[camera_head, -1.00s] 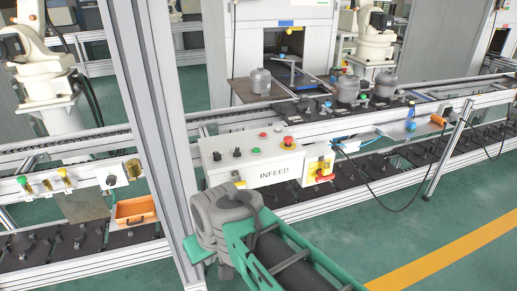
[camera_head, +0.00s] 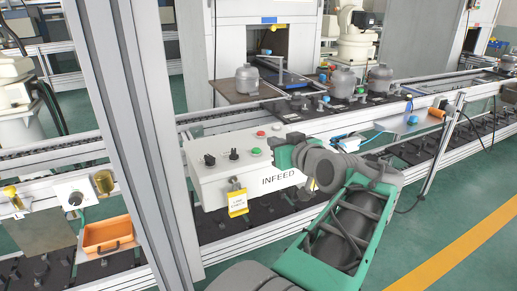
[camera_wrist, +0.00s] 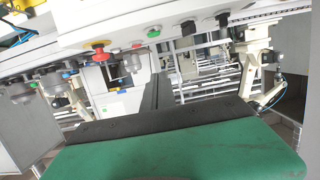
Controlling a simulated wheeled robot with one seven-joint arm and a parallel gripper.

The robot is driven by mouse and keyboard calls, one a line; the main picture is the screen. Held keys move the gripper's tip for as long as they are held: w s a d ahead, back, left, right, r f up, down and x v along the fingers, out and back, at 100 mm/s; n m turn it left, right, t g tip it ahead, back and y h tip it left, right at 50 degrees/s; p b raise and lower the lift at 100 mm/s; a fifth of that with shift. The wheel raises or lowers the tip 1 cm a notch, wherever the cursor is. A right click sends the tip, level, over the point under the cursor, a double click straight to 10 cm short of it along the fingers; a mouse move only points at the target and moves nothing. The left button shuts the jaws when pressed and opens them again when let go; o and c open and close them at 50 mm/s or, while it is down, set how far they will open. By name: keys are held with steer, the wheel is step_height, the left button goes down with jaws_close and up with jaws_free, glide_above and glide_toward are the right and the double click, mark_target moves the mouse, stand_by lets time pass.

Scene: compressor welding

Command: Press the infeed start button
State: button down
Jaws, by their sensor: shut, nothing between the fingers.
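The white INFEED control box (camera_head: 215,182) stands on the conveyor frame in the middle of the head view. Its green button (camera_head: 256,151) sits just left of my gripper (camera_head: 281,155), with a red button (camera_head: 261,134) behind it. The green button also shows in the wrist view (camera_wrist: 153,32), along the upper edge near a red mushroom button on a yellow base (camera_wrist: 98,48). My gripper is shut and empty, over the right part of the box. Whether it touches the box I cannot tell. My arm hides the box's right end in the head view.
Two black selector switches (camera_head: 233,154) stand left of the green button. A yellow tag (camera_head: 238,203) hangs on the box front. A metal post (camera_head: 150,150) rises left of the box. Grey compressors (camera_head: 342,83) stand on the line behind. An orange bin (camera_head: 107,236) is lower left.

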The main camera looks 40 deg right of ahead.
glide_above(260, 158)
steer(key=f, duration=0.2)
steer(key=shift+w+f, duration=0.3)
steer(key=shift+f, duration=0.05)
steer(key=f, duration=0.3)
steer(key=shift+s, duration=0.25)
steer(key=shift+f, duration=0.4)
